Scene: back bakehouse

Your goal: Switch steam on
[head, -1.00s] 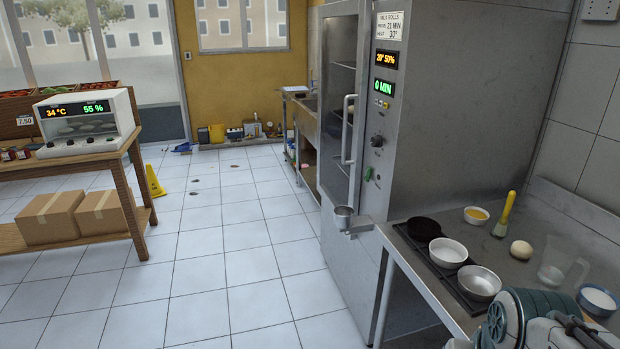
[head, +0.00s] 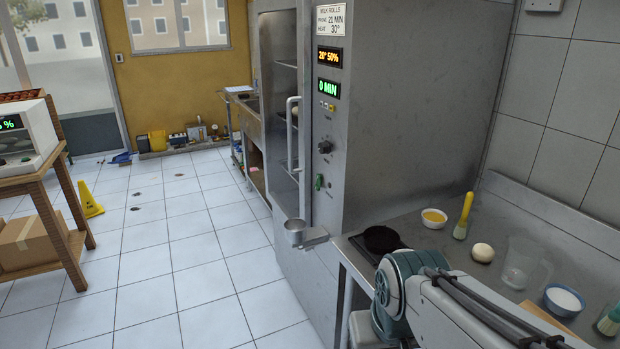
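The tall steel cabinet (head: 420,110) stands right of centre, with a glass door and a long vertical handle (head: 292,130). Its control strip has an amber display (head: 330,56) reading 20° 50% and a green display (head: 327,88) reading 0 MIN. Below are small buttons (head: 327,106), a dark round knob (head: 324,147) and a small green switch (head: 319,182). Any steam marking is too small to read. A card (head: 330,18) above says milk rolls, 21 MIN, 30°. My arm crosses the lower right; my gripper is out of the picture.
A metal cup (head: 295,231) on a bracket juts out below the switch.

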